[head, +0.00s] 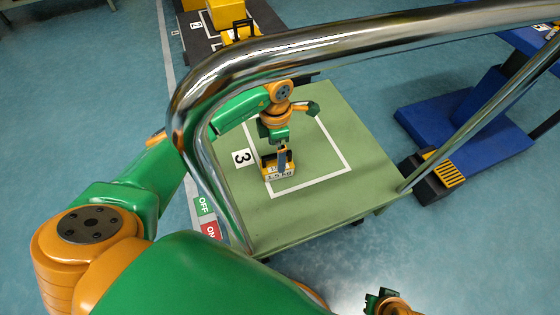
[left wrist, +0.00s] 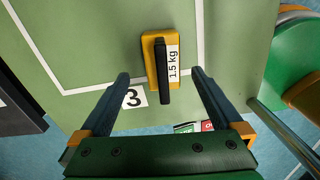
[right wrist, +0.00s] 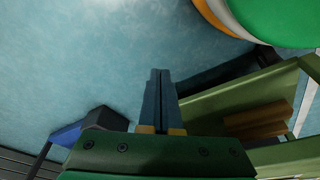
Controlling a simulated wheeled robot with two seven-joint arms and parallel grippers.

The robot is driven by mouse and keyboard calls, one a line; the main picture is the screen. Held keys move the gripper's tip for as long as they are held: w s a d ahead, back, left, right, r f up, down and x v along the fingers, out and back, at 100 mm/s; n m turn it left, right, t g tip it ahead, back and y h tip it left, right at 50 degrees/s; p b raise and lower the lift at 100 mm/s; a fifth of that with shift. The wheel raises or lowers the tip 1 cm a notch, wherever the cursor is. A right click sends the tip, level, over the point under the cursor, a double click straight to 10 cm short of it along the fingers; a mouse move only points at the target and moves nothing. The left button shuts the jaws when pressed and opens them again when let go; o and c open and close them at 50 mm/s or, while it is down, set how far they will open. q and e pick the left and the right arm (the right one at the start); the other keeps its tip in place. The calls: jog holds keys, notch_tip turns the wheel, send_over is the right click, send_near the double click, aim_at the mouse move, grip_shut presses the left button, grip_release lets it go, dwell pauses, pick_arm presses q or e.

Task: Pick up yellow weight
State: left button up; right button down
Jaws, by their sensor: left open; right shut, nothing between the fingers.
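The yellow weight (head: 269,172) stands on the green table inside the white square outline. In the left wrist view the weight (left wrist: 151,72) shows a black handle on top and a white label reading 1.5 kg. My left gripper (head: 283,152) is over the weight and partly hides it. In the left wrist view the open fingers (left wrist: 161,73) are spread on either side of the weight, apart from it, with nothing held. My right gripper (head: 376,298) is low at the front, away from the table surface. In the right wrist view its fingers (right wrist: 161,72) are shut and empty.
A shiny metal rail (head: 330,42) arches over the green table (head: 320,205), close to my left arm. A number 3 tag (head: 242,157) and OFF/ON labels (head: 203,206) lie at the left. A blue platform (head: 450,130) stands right; a yellow object (head: 230,12) stands behind.

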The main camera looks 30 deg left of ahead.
pick_arm(q)
notch_tip(320, 180, down, 4)
jog(key=shift+s+d+f+b, duration=0.15)
jog(key=shift+f+b, duration=0.1)
jog(key=shift+b, duration=0.55)
jog(key=shift+f, duration=0.1)
grip_shut()
pick_arm(e)
notch_tip(320, 180, up, 4)
jog(key=shift+a+r, duration=0.1)
jog(key=shift+r, duration=0.1)
